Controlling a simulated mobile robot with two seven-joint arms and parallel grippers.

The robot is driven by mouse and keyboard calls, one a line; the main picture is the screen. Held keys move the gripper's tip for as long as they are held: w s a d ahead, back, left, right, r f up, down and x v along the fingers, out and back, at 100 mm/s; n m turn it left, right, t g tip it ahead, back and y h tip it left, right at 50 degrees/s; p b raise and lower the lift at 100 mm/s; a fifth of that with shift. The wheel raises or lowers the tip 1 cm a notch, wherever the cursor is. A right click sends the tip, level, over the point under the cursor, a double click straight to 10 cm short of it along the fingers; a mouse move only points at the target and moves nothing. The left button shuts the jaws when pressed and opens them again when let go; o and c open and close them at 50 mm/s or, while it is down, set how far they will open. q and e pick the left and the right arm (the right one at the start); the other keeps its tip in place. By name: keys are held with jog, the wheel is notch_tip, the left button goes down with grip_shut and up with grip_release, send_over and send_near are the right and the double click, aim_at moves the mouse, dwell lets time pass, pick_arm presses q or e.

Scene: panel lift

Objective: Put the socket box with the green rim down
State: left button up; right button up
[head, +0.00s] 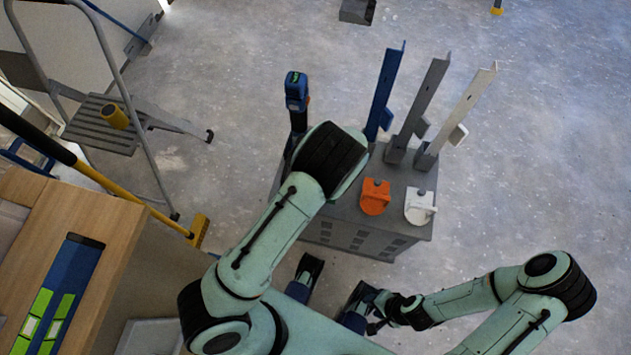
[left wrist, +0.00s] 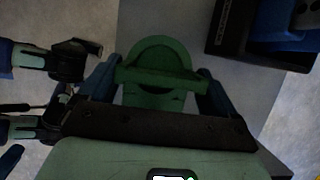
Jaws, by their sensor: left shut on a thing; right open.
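The green round piece (left wrist: 160,70), with a flat bar across it, is between the blue fingers of my left gripper (left wrist: 160,92) in the left wrist view. My left gripper is shut on it, above the grey top of a cabinet (left wrist: 155,20). I cannot tell whether the piece touches that top. In the head view my left arm hides the gripper and the piece. The grey cabinet (head: 385,236) also shows in the head view. My right gripper (head: 373,312) is open and empty in front of the cabinet.
An orange round piece (head: 375,197) and a white one (head: 419,206) sit on the cabinet's right part. Blue (head: 384,90), grey (head: 419,105) and white (head: 460,112) upright profiles stand behind them. A blue tool (head: 296,92) stands at left. A wooden bench (head: 115,225) is further left.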

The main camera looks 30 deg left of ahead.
pick_arm(q)
jog(key=o, duration=1.1)
jog(key=p+v, duration=0.1)
jog(key=v, duration=1.1)
jog(key=shift+p, duration=0.4)
jog(key=shift+d, duration=0.1)
